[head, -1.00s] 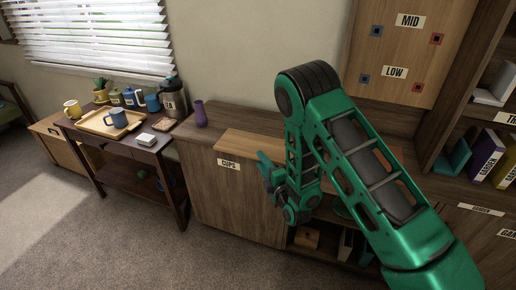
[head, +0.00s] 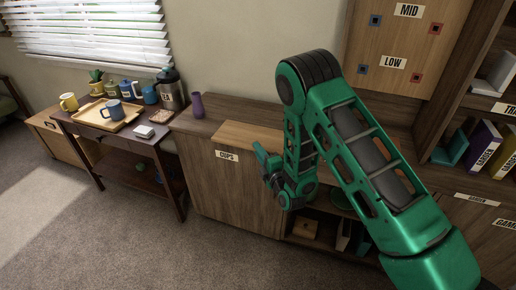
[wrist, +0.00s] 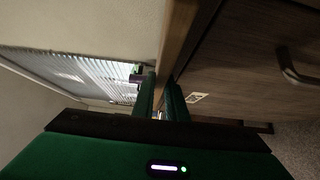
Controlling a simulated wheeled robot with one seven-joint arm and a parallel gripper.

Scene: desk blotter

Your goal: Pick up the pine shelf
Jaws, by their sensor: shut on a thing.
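The pine shelf (head: 243,134) is a light wood board lying on the dark wood cabinet top, its front edge near the cabinet's front edge. My arm hides its right part. My gripper (head: 260,154) is at the board's front edge, right of the CUPS label. In the wrist view my gripper's green fingers (wrist: 161,97) are close together around the edge of the pine shelf (wrist: 179,32), shut on it. The exact contact is dark and partly hidden. I cannot see any gap between board and cabinet top.
A purple vase (head: 198,106) stands on the cabinet (head: 215,195) left of the board. A side table (head: 139,147) with a tray (head: 103,121), mugs and a flask is further left. A pegboard panel (head: 425,35) with MID and LOW labels is behind my arm. Open carpet lies in front.

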